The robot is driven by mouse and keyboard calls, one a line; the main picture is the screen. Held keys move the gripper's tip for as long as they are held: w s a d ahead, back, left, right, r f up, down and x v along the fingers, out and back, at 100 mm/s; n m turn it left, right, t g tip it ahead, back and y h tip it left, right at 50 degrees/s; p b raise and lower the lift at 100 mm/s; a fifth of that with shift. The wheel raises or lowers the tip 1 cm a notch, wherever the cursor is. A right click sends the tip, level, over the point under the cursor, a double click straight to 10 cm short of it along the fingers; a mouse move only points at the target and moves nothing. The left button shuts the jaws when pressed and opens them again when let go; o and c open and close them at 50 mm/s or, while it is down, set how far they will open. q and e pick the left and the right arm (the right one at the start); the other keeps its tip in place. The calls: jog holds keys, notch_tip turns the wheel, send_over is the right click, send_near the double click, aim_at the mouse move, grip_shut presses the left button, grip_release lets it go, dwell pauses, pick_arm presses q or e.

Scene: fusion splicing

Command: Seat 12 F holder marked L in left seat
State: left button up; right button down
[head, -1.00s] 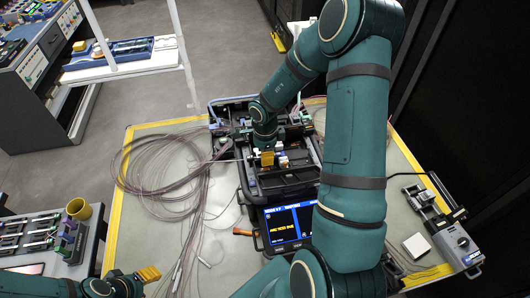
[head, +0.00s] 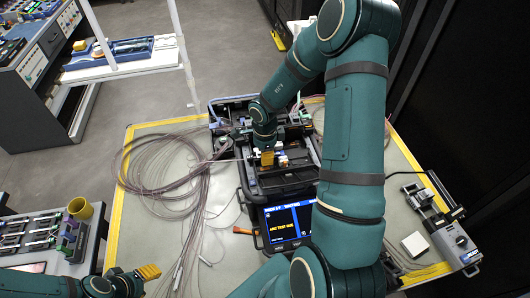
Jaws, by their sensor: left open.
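The fusion splicer (head: 246,187) stands in the middle of the work mat, its lit screen (head: 287,223) facing the front. My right gripper (head: 267,158) points down over the splicer's working area, its yellow fingertips close to the small parts there. Whether it is shut or holds anything is too small to tell. My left gripper (head: 148,271) is open at the lower left, over the mat's front left edge and apart from the splicer. I cannot pick out the 12 F holder marked L. The left seat is not clearly visible either.
Loose coils of fibre (head: 160,165) cover the mat's left side. A side table with tools (head: 32,232) and a yellow cup (head: 80,208) stands at the left. A grey device (head: 458,245) and a white box (head: 415,244) sit at the right.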

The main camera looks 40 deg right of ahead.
jog(key=shift+p, duration=0.3)
jog(key=c, duration=0.6)
grip_release()
jog(key=shift+f, duration=0.1)
notch_tip(320, 180, up, 12)
dwell(0.7)
